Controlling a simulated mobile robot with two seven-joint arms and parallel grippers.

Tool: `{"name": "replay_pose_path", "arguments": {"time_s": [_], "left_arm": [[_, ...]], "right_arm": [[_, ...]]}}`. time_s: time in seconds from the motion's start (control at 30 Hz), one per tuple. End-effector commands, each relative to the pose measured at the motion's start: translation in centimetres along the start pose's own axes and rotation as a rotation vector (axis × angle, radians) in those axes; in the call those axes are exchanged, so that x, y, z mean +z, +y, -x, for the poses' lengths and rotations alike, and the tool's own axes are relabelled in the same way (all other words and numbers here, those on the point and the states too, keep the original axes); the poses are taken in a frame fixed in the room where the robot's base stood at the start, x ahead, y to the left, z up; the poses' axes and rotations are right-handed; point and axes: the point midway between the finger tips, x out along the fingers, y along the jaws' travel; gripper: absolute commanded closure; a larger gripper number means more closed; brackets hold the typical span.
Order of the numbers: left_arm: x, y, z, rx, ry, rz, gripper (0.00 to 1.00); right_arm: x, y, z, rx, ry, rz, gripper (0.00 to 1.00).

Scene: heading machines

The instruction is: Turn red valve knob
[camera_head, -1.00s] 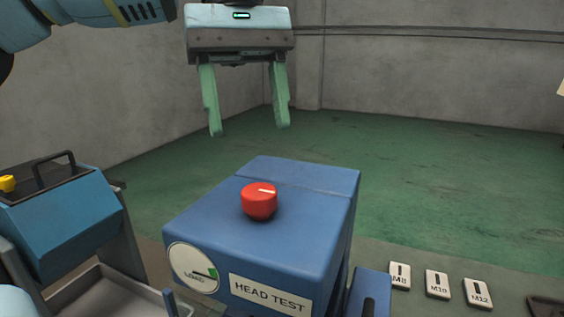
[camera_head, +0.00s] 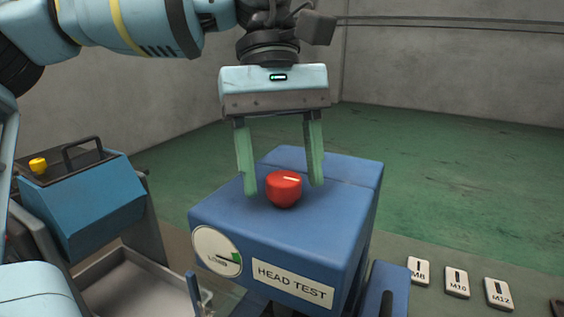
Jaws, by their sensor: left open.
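The red valve knob (camera_head: 283,190) stands on top of the blue "HEAD TEST" box (camera_head: 330,220). A short white mark on the knob's top points to the right. My left gripper (camera_head: 283,188) is open, pointing down, with one green finger to the left of the knob and the other to its right, a little behind it in the picture. I cannot tell whether either finger touches the knob. A round gauge (camera_head: 217,252) with a green sector is on the box's front face. My right gripper is not in view.
A blue machine (camera_head: 85,200) with a black handle and a yellow knob (camera_head: 38,165) stands at left, above a grey tray (camera_head: 128,280). Tags marked M8 (camera_head: 418,271), M10 (camera_head: 457,282) and M12 (camera_head: 498,294) lie at right. The green floor behind is clear.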

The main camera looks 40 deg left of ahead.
Motion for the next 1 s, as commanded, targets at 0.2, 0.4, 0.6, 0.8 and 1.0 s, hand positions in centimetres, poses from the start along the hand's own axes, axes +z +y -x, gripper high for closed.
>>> {"name": "replay_pose_path", "arguments": {"time_s": [0.2, 0.4, 0.6, 0.8, 1.0], "left_arm": [[-0.02, 0.00, -0.02, 0.000, 0.000, 0.001, 0.44], [-0.02, 0.00, -0.01, 0.000, -0.001, 0.000, 0.70], [-0.02, 0.00, 0.00, 0.000, -0.001, 0.001, 0.87], [-0.05, -0.03, -0.02, 0.010, -0.001, 0.025, 0.87], [-0.08, -0.07, -0.05, 0.047, -0.001, 0.111, 0.87]], "right_arm": [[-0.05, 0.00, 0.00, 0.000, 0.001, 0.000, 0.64], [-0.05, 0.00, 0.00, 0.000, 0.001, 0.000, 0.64], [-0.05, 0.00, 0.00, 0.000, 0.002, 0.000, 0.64], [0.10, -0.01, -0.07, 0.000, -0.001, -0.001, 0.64], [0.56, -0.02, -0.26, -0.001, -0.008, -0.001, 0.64]]}}
